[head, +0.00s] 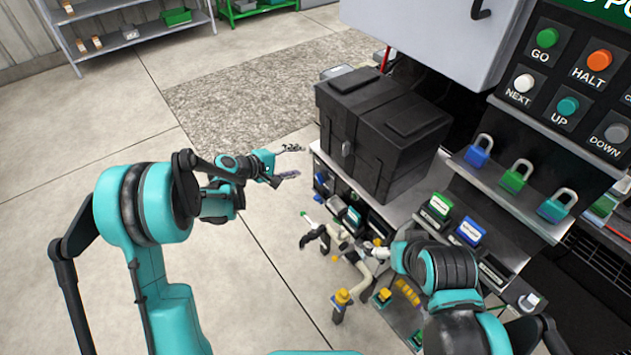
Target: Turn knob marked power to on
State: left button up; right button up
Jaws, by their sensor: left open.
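No knob marked power can be made out in the head view. A dark control panel (571,52) at the upper right carries buttons labelled GO, HALT, NEXT, UP and DOWN. Part of a green sign (612,8) with cut-off lettering shows above it. My left gripper (297,162) is open and empty, over the floor to the left of the bench, well away from the panel. My right arm (440,268) reaches in from the lower right, below the panel. Its fingers cannot be told apart from the clutter of pale pipes and dark parts there.
A black case (380,135) stands on the grey bench, left of the panel. Blue, green and teal padlocks (515,178) stand on a ledge under the buttons. Pale pipes with a yellow-topped fitting (342,298) stick out at the front. The floor (110,130) to the left is clear.

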pick_arm(q)
jog(key=w+f+n+t+h, duration=0.1)
jog(key=w+f+n+h, duration=0.25)
jog(key=f, duration=0.55)
jog(key=n+t+h, duration=0.2)
send_near(318, 180)
jog(key=x, duration=0.2)
jog(key=shift+y, duration=0.25)
jog(key=b+x, duration=0.2)
jog(key=x, duration=0.5)
jog(key=shift+w, duration=0.15)
jog(key=c, duration=1.2)
